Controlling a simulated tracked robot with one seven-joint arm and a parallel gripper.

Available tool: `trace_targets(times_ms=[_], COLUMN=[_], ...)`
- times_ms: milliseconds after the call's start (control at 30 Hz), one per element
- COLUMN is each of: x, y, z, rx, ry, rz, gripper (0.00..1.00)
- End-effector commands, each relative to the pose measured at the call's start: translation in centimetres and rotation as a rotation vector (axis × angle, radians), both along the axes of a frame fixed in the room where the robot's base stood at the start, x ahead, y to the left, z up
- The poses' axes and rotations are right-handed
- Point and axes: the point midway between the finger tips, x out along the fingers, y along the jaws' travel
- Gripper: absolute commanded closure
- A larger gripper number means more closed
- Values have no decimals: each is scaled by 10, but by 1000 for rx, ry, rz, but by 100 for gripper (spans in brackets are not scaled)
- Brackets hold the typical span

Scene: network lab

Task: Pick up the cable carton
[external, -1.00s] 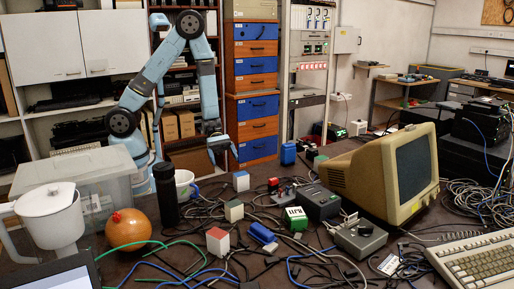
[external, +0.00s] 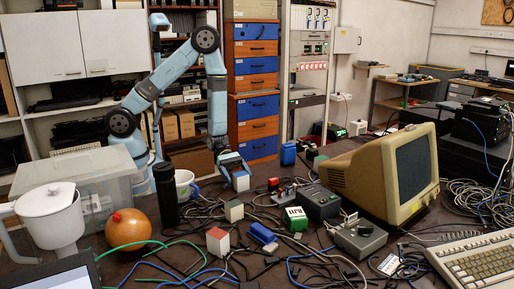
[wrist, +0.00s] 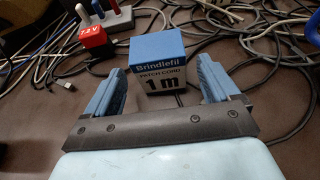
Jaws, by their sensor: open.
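The cable carton (wrist: 160,66) is a small box with a blue top reading "Brindlefil" and a pale front reading "PATCH CORD 1 m". In the external view the carton (external: 241,181) stands on the table near its far edge. My gripper (wrist: 156,88) is open, with one blue finger to the left and one to the right of the carton's near side in the wrist view. The gripper (external: 236,172) also shows in the external view, right at the carton. Whether the fingers touch it I cannot tell.
Loose cables (wrist: 255,45) cover the table behind and right. A white mug (external: 184,184) and black bottle (external: 165,195) stand left of the carton.

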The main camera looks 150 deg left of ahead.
Motion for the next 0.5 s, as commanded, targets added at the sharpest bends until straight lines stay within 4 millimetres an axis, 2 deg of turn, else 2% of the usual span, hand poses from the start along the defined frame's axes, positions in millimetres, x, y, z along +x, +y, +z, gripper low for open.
trace_targets(times_ms=[167,500], x=[11,49], y=[-1,-2], z=[-2,-13], rx=[0,1], ry=[-1,0], rz=[-2,-1], gripper=[12,12])
